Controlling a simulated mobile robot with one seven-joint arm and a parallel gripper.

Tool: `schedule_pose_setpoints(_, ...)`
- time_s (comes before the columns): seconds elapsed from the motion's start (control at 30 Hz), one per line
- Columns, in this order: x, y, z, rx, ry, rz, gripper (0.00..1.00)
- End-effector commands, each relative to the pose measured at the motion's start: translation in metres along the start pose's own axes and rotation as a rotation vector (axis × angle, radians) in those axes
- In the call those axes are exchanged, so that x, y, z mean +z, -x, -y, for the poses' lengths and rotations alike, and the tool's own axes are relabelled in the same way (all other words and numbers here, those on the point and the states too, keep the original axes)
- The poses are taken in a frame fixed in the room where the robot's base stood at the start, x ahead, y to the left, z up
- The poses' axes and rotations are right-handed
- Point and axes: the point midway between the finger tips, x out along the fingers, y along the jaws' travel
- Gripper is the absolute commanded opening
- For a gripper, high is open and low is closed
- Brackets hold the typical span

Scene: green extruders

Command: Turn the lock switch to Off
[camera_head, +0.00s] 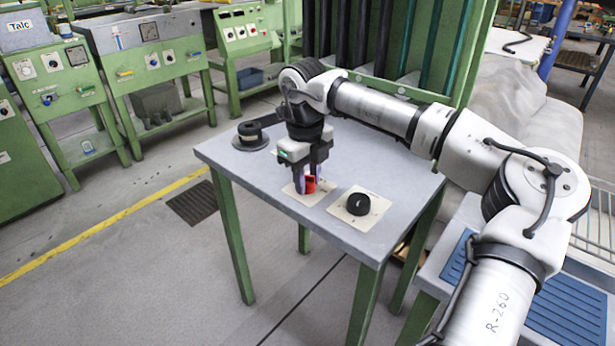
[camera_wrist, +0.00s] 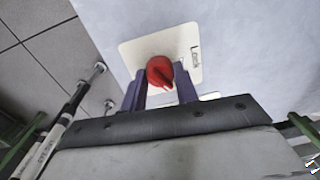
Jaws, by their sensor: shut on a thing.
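The lock switch is a red knob (camera_head: 310,185) on a cream square plate (camera_head: 297,197) that lies on the grey table top. In the wrist view the red knob (camera_wrist: 160,72) sits on the plate (camera_wrist: 128,50), which bears a small printed word near its right edge. My gripper (camera_head: 305,182) points down over the plate, its purple fingers on either side of the knob. In the wrist view my gripper (camera_wrist: 160,85) is shut on the knob. The fingers partly hide the knob and plate, and I cannot read the switch's position.
A second cream plate (camera_head: 345,212) with a black knob (camera_head: 358,204) lies right of the lock switch. A black round object (camera_head: 250,134) stands at the table's back left. The grey table (camera_head: 250,172) is otherwise mostly clear. Green machines (camera_head: 150,55) stand behind at left.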

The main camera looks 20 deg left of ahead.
Motion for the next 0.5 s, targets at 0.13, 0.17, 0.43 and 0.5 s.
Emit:
schedule_pose_setpoints(0.13, -0.0005, -0.0002, 0.0004, -0.001, -0.027, -0.004, 0.07)
schedule_pose_setpoints(0.17, -0.0005, -0.0002, 0.0004, -0.001, -0.03, -0.004, 0.07)
schedule_pose_setpoints(0.43, -0.0005, -0.0002, 0.0003, -0.001, -0.037, -0.004, 0.07)
schedule_pose_setpoints(0.5, -0.0005, -0.0002, 0.0003, 0.0, -0.037, -0.004, 0.07)
